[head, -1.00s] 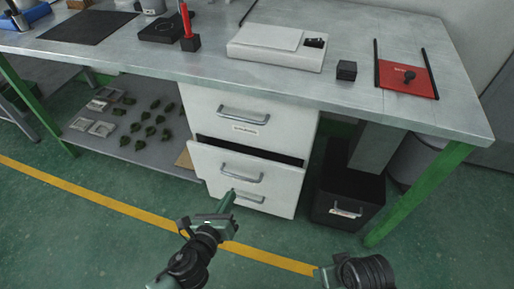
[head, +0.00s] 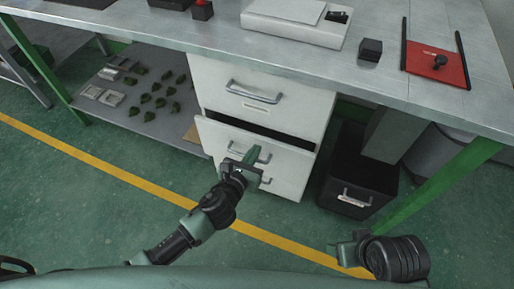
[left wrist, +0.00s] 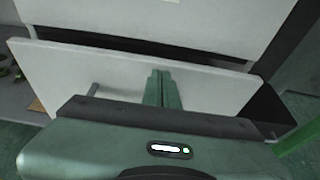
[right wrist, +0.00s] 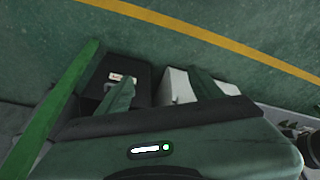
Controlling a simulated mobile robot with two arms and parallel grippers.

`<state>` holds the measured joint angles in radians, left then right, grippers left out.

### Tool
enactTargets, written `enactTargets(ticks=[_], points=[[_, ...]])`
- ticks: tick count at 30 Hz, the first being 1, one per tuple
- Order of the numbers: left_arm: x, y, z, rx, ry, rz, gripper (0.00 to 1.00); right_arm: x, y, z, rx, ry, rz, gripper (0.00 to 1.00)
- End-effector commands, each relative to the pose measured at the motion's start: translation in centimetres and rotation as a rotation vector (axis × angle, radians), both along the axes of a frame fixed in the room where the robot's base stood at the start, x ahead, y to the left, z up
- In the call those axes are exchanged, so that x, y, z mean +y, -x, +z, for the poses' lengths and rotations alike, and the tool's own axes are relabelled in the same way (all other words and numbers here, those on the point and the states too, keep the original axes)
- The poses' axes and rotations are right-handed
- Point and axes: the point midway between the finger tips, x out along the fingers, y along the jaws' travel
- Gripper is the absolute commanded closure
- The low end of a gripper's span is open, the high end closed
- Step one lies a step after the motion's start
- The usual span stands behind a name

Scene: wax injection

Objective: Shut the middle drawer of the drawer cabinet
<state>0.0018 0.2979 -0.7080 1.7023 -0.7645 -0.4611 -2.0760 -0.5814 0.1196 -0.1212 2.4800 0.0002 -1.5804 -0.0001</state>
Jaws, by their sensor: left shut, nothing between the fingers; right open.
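The white drawer cabinet (head: 218,80) stands under the table. Its middle drawer (head: 220,133) is pulled out, with a dark gap behind the top edge of its front panel. In the left wrist view the same drawer front (left wrist: 75,65) crosses the picture. My left gripper (head: 252,153) is shut and empty, at the drawer front by its handle and hiding part of it. Its fingers (left wrist: 162,88) lie against the panel in the picture; I cannot tell whether they touch. My right gripper (right wrist: 160,90) is open and empty, low over the floor to the right.
A black bin (head: 345,180) stands right of the cabinet, beside a green table leg (head: 440,180). The shelf (head: 120,115) at left holds several small green parts. The table (head: 370,80) overhangs the cabinet. The floor in front, with a yellow line (head: 130,185), is clear.

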Motion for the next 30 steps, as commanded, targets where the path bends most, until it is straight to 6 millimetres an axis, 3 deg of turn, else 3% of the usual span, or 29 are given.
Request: enactTargets(ticks=[6,20,25,30], points=[[-0.6,-1.8,0.0,0.001,-0.001,0.0,1.0,0.0,0.0,-0.3,-0.001,0.001,0.0,0.34],[-0.8,-2.7,0.2,-0.001,-0.002,0.0,1.0,0.0,-0.1,0.0,-0.003,0.001,-0.001,0.34],[-1.3,-4.2,0.2,-0.001,-0.002,0.0,1.0,0.0,-0.7,-1.6,0.008,0.001,0.0,0.34],[-1.4,-4.4,0.0,0.001,-0.001,0.001,1.0,0.1,-0.7,-1.9,0.008,0.002,0.001,0.34]])
